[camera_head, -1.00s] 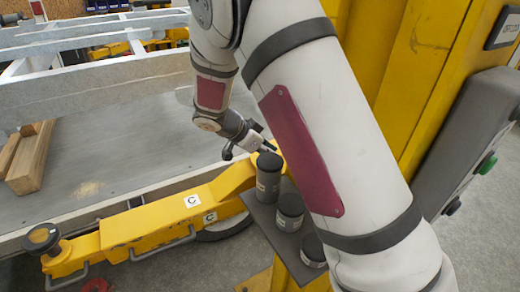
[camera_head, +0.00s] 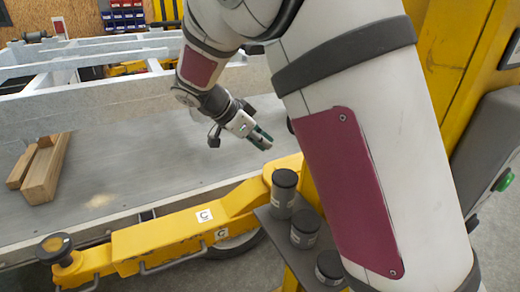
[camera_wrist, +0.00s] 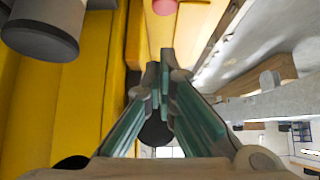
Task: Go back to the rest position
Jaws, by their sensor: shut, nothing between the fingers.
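My gripper (camera_head: 264,140) is at the end of my folded arm, in the air above the yellow lift arm in the head view. Its fingers are together with nothing between them. In the wrist view the green-sided fingers (camera_wrist: 165,75) meet near the middle of the picture. My white arm with its dark red panels covers much of the right half of the head view.
Several dark cylinders, one of them tall (camera_head: 284,190), stand on a grey plate (camera_head: 270,222) below my gripper. A yellow lift arm (camera_head: 160,238) runs left. Wooden blocks (camera_head: 45,172) lie on the trailer bed (camera_head: 110,180). A yellow post (camera_head: 455,60) and grey control box (camera_head: 490,160) stand right.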

